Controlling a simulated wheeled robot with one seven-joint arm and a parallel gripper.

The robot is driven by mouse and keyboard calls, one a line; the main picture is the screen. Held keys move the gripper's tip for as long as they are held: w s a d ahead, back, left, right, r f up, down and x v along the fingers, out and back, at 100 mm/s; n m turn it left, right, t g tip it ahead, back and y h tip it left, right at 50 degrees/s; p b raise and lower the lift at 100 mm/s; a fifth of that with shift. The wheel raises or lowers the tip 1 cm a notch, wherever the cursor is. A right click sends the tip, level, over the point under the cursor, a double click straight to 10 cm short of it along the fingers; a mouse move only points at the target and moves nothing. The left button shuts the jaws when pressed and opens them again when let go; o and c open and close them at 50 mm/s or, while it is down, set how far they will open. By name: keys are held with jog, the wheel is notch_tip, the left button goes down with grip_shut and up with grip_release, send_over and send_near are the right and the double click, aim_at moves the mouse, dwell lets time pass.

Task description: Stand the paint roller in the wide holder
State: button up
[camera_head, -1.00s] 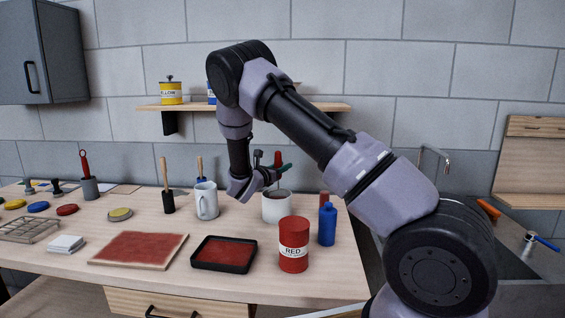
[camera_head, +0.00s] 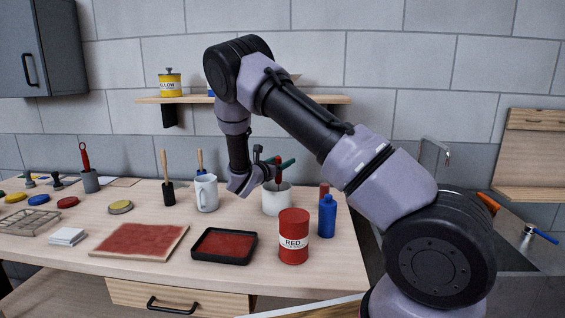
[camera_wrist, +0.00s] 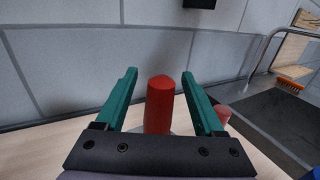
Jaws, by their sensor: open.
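The paint roller's red handle (camera_head: 278,169) stands upright, its lower end inside the white wide holder (camera_head: 277,203); the roller head is hidden by the holder wall. My gripper (camera_head: 277,161) is above the holder, its green fingers on either side of the handle. In the wrist view my gripper (camera_wrist: 160,75) is open, with the red handle (camera_wrist: 160,103) between the fingers and a visible gap on both sides. The holder is mostly hidden there behind the handle and gripper body.
A white mug (camera_head: 206,194) stands left of the holder. A red paint can (camera_head: 294,238), a blue bottle (camera_head: 327,217) and a black tray of red paint (camera_head: 224,246) are in front. A grey holder (camera_head: 90,181) with a red-handled tool is far left. A shelf (camera_head: 240,99) is behind.

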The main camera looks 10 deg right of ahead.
jog(key=v, duration=1)
jog(key=shift+s+a, duration=0.2)
jog(key=shift+a, duration=0.05)
jog(key=s+d+r+m+g+y, duration=0.2)
jog(key=s+d+r+m+g, duration=0.35)
jog(key=s+d+m, duration=0.25)
jog(key=s+d+r+m+g+y, duration=0.3)
jog(key=s+d+r+m+g, duration=0.25)
jog(key=s+d+m, duration=0.3)
jog(key=s+a+r+m+t+y, duration=0.2)
jog(key=s+r+m+y, duration=0.3)
jog(key=s, duration=0.4)
jog(key=s+a+r+m+t+y, duration=0.3)
jog(key=s+r+m+y, duration=0.1)
jog(key=s+r+m, duration=0.3)
jog(key=s+m, duration=0.2)
jog(key=shift+a+r+m+y, duration=0.3)
jog(key=shift+r+m+y, duration=0.05)
jog(key=shift+y, duration=0.05)
